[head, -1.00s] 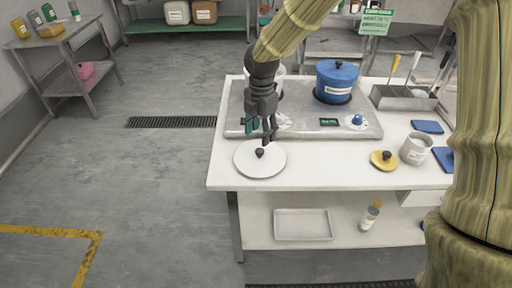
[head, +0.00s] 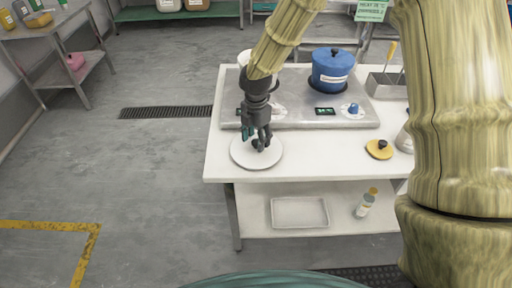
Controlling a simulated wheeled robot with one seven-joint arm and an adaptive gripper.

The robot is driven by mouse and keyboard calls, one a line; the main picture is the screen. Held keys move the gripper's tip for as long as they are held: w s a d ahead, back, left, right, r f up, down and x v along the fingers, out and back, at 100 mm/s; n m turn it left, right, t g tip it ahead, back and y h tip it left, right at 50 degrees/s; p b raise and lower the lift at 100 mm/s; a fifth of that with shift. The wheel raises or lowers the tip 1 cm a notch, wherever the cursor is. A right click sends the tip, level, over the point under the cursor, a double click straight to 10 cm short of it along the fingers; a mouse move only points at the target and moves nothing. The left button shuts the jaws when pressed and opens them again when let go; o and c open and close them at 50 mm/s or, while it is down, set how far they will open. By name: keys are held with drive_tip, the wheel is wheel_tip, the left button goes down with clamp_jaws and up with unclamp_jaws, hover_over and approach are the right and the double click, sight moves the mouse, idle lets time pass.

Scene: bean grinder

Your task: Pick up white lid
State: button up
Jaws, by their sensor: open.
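The white lid (head: 242,158) is a round disc lying flat near the left front corner of the white table (head: 325,157). Its dark knob is in the middle, largely hidden by my gripper. My gripper (head: 258,146) points down right over the knob, with its fingers open and apart around or just beside it. I cannot tell whether the fingers touch the knob. The lid looks flat on the table top.
A steel cooktop (head: 300,112) stands behind the lid, with a blue pot (head: 332,72) on it. A white pot is partly hidden behind my arm. A small yellow lid (head: 379,149) lies to the right. Table space between the two lids is free.

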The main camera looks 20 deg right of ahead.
drive_tip(key=shift+f, duration=0.9)
drive_tip(key=c, duration=1.2)
drive_tip(key=shift+o, duration=0.2)
